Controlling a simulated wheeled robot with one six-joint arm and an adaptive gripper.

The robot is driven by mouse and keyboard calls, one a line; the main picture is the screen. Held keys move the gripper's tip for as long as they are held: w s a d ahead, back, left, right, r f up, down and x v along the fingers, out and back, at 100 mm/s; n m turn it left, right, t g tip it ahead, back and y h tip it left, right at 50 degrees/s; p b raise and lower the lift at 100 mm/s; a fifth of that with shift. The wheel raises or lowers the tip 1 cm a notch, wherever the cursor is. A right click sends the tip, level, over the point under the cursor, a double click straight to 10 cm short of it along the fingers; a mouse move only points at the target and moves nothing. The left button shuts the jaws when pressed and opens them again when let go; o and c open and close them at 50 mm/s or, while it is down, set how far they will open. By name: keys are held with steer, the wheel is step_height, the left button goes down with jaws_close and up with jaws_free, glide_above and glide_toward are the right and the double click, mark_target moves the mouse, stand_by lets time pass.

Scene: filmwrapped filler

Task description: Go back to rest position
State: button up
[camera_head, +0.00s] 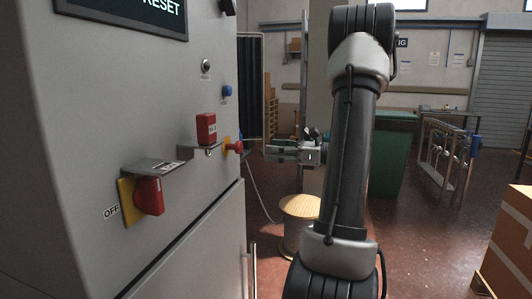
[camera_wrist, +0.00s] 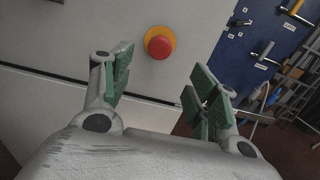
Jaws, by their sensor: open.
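My gripper (camera_head: 283,151) is open and empty, held out toward the grey machine cabinet (camera_head: 90,120) at the left. In the wrist view my gripper (camera_wrist: 160,88) shows two green-padded fingers spread wide apart. A red emergency button (camera_head: 236,146) on a yellow base is on the cabinet face just left of the fingertips, apart from them. The red button also shows between and beyond the fingers in the wrist view (camera_wrist: 159,45). My arm stands upright in the middle of the head view.
A red rotary switch (camera_head: 149,196) on a yellow plate, marked OFF, and a red padlock-like block (camera_head: 206,128) sit on the cabinet. A wooden spool (camera_head: 300,207) stands below my gripper. Cardboard boxes (camera_head: 512,245) are at the lower right. Open floor lies right of my arm.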

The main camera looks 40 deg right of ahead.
steer(key=s+a+f+n+g+h, duration=0.2)
steer(key=s+a+f+n+g, duration=0.1)
steer(key=s+f+n+g, duration=0.4)
steer(key=s+a+f+n+g+h, duration=0.2)
steer(key=s+a+f+n+g, duration=0.25)
steer(key=s, duration=0.35)
steer(key=s+a+r+n+t+h, duration=0.1)
steer(key=s+a+r+n+h, duration=0.1)
steer(key=n, duration=0.6)
steer(key=s+a+r+n+h, duration=0.3)
steer(key=a+r+n+h, duration=0.2)
steer(key=n, duration=0.4)
steer(key=shift+s+a+r+t, duration=0.3)
steer(key=shift+r+t, duration=0.05)
steer(key=shift+r, duration=0.5)
